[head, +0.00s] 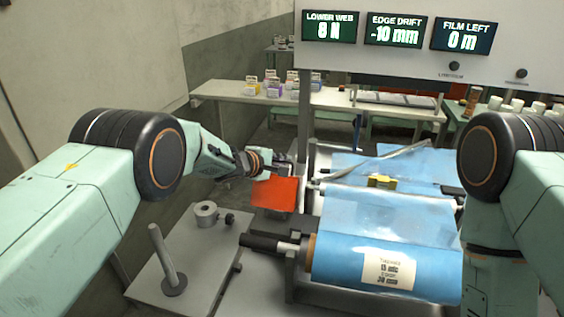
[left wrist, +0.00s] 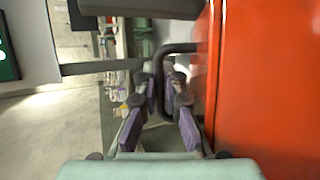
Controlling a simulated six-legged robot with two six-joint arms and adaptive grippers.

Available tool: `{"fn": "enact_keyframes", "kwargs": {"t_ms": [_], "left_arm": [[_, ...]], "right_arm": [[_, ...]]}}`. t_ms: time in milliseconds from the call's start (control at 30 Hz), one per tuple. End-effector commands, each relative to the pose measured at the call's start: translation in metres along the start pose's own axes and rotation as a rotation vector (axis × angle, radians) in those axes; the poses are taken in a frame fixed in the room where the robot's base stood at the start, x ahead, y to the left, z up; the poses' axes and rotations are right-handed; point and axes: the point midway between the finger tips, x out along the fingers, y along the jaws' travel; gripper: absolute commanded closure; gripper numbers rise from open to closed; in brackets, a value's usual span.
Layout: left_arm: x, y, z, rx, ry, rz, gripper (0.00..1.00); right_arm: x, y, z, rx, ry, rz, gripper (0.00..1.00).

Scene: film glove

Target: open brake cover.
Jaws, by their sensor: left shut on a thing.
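The brake cover (head: 275,193) is an orange-red panel left of the blue film rolls. It fills the right side of the left wrist view (left wrist: 265,90). A dark bar handle (left wrist: 182,48) stands out from its edge. My left gripper (head: 284,167) is at the cover's far edge, and in the left wrist view its purple-padded fingers (left wrist: 158,90) are closed around the handle. In the head view the arm hides part of the grip. My right arm comes in at the right, but its gripper is not visible.
A film roll with a label (head: 388,270) and blue film lie right of the cover. A grey plate with an upright post (head: 163,255) and a metal cylinder (head: 207,213) is in front. A panel with displays (head: 393,30) stands above. A bench (head: 230,90) is behind.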

Motion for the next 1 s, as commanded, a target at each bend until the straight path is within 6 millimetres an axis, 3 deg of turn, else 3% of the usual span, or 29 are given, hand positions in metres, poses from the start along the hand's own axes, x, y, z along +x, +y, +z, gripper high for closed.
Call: {"fn": "enact_keyframes", "kwargs": {"t_ms": [33,67,200,733,1000], "left_arm": [[-0.001,0.011,-0.001,-0.004,-0.001,0.022,1.00],[-0.001,0.012,-0.001,-0.004,-0.001,0.022,0.92],[-0.001,0.011,-0.001,-0.003,-0.001,0.020,0.81],[-0.001,0.004,0.000,-0.002,-0.001,0.007,0.81],[-0.022,0.004,-0.001,-0.002,0.001,0.006,0.81]], "right_arm": [[0.000,0.000,0.000,0.000,0.000,0.000,0.60],[0.000,0.000,0.000,0.000,0.000,0.000,0.60],[0.000,0.000,0.000,0.000,0.000,0.000,0.60],[0.000,0.000,0.000,0.000,0.000,0.000,0.60],[0.000,0.000,0.000,0.000,0.000,0.000,0.60]]}}
